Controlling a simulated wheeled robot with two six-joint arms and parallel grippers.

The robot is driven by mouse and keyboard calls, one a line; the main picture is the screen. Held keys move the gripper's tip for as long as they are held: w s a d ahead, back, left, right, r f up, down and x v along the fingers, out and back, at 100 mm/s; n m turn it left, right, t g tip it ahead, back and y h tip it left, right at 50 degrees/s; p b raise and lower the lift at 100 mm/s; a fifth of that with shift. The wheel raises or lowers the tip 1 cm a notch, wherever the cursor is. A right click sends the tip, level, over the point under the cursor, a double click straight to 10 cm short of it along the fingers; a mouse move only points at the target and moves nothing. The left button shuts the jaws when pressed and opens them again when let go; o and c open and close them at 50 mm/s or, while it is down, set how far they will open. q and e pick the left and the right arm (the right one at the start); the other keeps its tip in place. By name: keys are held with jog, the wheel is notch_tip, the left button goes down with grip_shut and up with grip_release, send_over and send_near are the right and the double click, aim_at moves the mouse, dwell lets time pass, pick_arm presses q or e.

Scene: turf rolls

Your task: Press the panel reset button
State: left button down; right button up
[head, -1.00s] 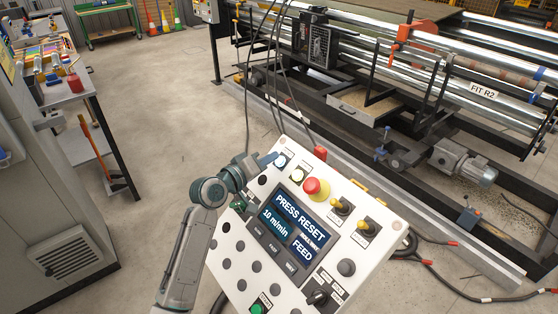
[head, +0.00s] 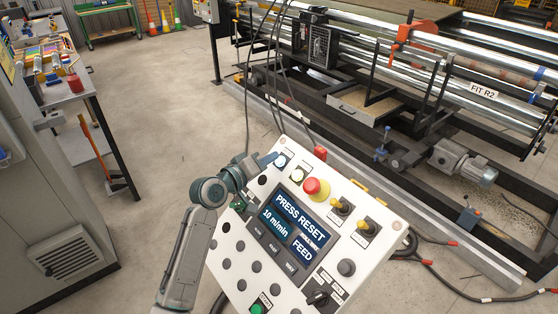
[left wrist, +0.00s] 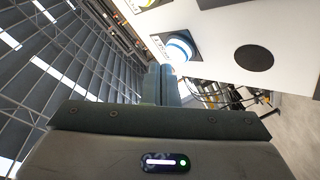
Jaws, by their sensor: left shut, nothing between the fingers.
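The white control panel (head: 232,262) stands tilted in the lower middle of the head view. Its screen (head: 288,228) reads "PRESS RESET", "10 m/min" and "FEED". A blue button (head: 282,160) sits at the panel's top left corner. In the left wrist view it is a round blue and white button (left wrist: 181,47) with a small label beside it, too blurred to read surely. My left gripper (head: 270,160) is shut and empty, its tips right at this button. In the left wrist view the closed fingers (left wrist: 160,80) end just below it; I cannot tell if they touch it.
A white button (head: 299,174), a red emergency stop (head: 316,188) and yellow-and-black switches (head: 342,207) are close by on the panel. A green button (head: 259,308) is at its lower edge. A roller machine (head: 390,90) stands behind. Cables hang behind the panel.

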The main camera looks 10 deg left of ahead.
pick_arm(q)
jog(key=shift+f, duration=0.15)
jog(key=shift+w+d+f, duration=0.2)
jog(key=shift+w+d+f+b, duration=0.15)
jog(key=shift+w+f+b, duration=0.05)
jog(key=shift+f+b, duration=0.2)
dwell(0.8)
jog(key=shift+r, duration=0.1)
jog(key=shift+s+a+r+p, duration=0.35)
jog(key=shift+s+r+p, duration=0.05)
jog(key=shift+r+p, duration=0.2)
jog(key=shift+s+a+r+p, duration=0.15)
jog(key=shift+r+p, duration=0.25)
jog(key=shift+p, duration=0.05)
jog(key=r+p, duration=0.1)
jog(key=s+a+r+p, duration=0.1)
jog(key=s+r+p, duration=0.1)
jog(key=shift+s+a, duration=0.15)
jog(key=shift+a, duration=0.2)
